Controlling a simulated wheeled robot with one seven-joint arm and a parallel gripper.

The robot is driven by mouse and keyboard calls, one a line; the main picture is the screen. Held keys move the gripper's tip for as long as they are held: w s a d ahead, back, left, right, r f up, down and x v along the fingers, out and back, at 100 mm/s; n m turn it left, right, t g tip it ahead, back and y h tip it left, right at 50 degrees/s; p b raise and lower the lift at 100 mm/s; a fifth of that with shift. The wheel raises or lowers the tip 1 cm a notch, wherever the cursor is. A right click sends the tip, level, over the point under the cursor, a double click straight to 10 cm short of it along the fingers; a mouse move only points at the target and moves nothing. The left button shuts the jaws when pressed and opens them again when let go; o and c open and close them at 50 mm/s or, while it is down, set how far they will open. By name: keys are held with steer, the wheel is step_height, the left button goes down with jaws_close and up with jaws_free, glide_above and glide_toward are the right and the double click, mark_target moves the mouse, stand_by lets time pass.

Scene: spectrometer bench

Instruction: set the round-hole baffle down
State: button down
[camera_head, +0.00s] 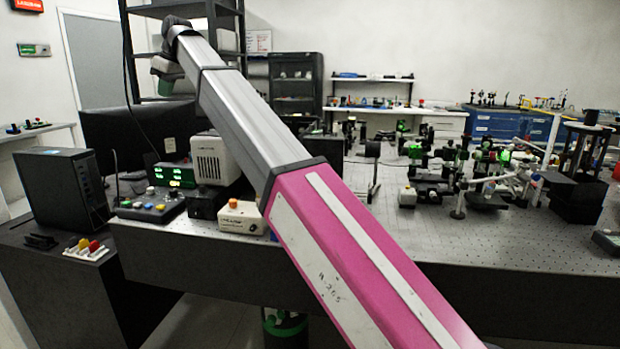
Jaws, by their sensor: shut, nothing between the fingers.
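My arm, a long pink and grey beam, crosses the view from the lower right to the upper left. It ends in a dark joint in front of the shelving, and my gripper cannot be made out there. A small dark plate on a thin stand (373,150) stands upright on the perforated optical bench (340,235), just right of my arm. No hole can be made out in it, so I cannot tell whether it is the round-hole baffle. Part of the bench is hidden behind my arm.
Several optical mounts (430,185) crowd the bench at centre right. A cream box with an orange knob (241,216), a control panel (150,205) and a beige housing (215,158) stand on the left. The bench's front strip right of my arm is mostly clear.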

step_height(320, 180, down, 8)
steer(key=s+d, duration=0.1)
steer(key=shift+d+f, duration=0.2)
steer(key=shift+d, duration=0.2)
steer(key=shift+r, duration=0.1)
stand_by(0.4)
step_height(320, 180, up, 10)
steer(key=w+a, duration=0.1)
steer(key=shift+w, duration=0.4)
stand_by(0.3)
